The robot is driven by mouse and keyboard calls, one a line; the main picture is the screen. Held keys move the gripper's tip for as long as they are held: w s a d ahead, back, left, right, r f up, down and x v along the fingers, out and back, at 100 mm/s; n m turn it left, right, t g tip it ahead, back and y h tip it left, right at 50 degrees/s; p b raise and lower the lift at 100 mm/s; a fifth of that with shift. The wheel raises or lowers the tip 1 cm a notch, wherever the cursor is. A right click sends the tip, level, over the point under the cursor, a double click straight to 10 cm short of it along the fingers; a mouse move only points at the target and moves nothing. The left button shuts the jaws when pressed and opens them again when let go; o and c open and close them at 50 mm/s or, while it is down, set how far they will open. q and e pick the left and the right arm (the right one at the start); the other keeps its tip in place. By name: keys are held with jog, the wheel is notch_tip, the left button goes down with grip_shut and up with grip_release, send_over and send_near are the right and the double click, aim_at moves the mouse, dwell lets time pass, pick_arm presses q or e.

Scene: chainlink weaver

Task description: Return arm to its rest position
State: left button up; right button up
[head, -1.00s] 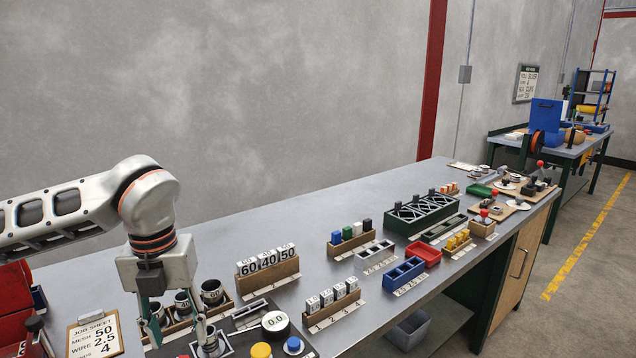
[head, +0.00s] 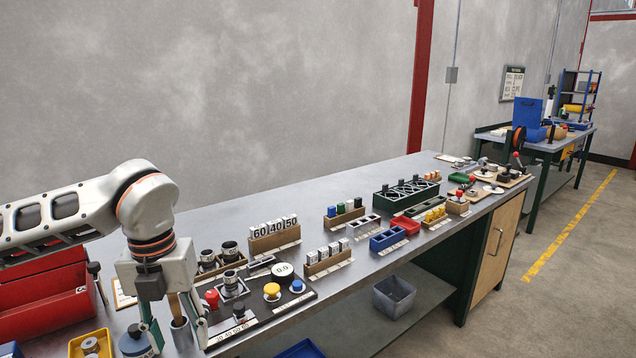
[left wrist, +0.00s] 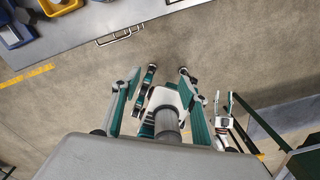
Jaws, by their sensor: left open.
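My left arm comes in from the left in the head view.
The grey bench (head: 330,188) runs away to the right, holding a dark panel with buttons (head: 255,315), number cards (head: 275,228), a blue tray (head: 388,239) and a red toolbox (head: 45,305). A grey bin (head: 394,297) sits on its lower shelf. Floor at right is clear.

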pick_arm(q)
jog(key=s+d+f+m+g+h, duration=0.25)
jog(key=s+d+h, duration=0.2)
jog(key=d, duration=0.45)
jog(key=s+d+f+m+g+h, duration=0.25)
jog(key=s+d, duration=0.25)
jog(key=d, duration=0.5)
jog(key=d+r+n+t+h, duration=0.2)
jog(key=d+r+n+h, duration=0.3)
jog(key=d+r+h, duration=0.65)
jog(key=w+a+f+n+t+h, duration=0.3)
jog(key=w+a+f+n+t, duration=0.3)
jog(key=n+t, duration=0.55)
jog(key=w+a+f+n+t+y, duration=0.5)
jog(key=a+f+n+t+y, duration=0.3)
jog(key=f+n+y, duration=0.25)
jog(key=s+a+f+n+g+y, duration=0.2)
jog(key=s+a+f, duration=0.2)
jog(key=f, duration=0.5)
jog(key=s+a+f+n+g+y, duration=0.1)
jog(key=s+a+f+n+y, duration=0.2)
jog(key=f, duration=0.6)
jog(key=s+a+f+n+g+y, duration=0.2)
jog(key=s+a+f, duration=0.4)
jog(key=f, duration=0.3)
jog(key=shift+s+a+f+n+g+y, duration=0.25)
jog(key=shift+s+n+g+y, duration=0.15)
jog(key=shift+s+y, duration=0.25)
